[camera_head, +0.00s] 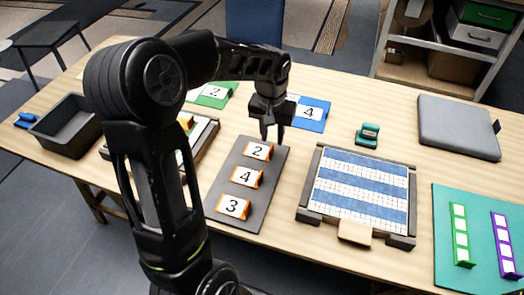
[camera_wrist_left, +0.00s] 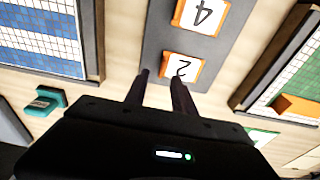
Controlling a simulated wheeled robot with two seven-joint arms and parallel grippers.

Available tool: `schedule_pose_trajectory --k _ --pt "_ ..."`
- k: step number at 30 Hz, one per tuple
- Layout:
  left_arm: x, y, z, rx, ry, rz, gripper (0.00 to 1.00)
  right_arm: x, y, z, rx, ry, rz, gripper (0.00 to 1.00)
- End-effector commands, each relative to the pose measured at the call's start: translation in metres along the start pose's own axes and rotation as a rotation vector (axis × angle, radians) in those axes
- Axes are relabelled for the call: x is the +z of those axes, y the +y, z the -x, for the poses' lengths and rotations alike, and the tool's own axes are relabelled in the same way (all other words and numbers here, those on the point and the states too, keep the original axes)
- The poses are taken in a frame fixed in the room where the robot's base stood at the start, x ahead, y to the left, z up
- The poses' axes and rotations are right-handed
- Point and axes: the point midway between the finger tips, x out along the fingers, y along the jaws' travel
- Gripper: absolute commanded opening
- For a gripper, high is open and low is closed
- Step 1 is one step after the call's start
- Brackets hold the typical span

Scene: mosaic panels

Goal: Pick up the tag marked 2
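The tag marked 2 (camera_head: 258,151) is white with an orange holder and stands at the far end of a dark grey board (camera_head: 226,205). It also shows in the left wrist view (camera_wrist_left: 182,67). The tags marked 4 (camera_head: 246,177) and 3 (camera_head: 234,207) stand nearer on the same board. My left gripper (camera_head: 272,138) points down just above and beyond the tag marked 2. Its two fingers (camera_wrist_left: 158,92) are apart with nothing between them, and the tag lies just beyond their tips in the wrist view. My right gripper is not in view.
A blue-and-white mosaic panel (camera_head: 360,187) in a dark frame lies right of the board. Another framed panel (camera_head: 205,135) lies left, partly behind my arm. Green (camera_head: 213,96) and blue (camera_head: 314,124) cards marked 2 and 4 lie behind. A teal stamp-like object (camera_head: 368,134) stands at the back.

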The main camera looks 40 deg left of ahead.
Motion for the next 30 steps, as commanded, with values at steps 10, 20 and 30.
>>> schedule_pose_trajectory --k 10,20,30 --pt "0.003 -0.004 -0.031 0.000 -0.006 0.000 0.31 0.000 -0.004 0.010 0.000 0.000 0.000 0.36" --pt "0.001 -0.003 -0.052 0.000 0.001 0.001 0.31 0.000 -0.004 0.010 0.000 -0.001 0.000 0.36" --pt "0.001 -0.003 -0.052 0.000 0.001 0.000 0.31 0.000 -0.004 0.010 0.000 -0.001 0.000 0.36"
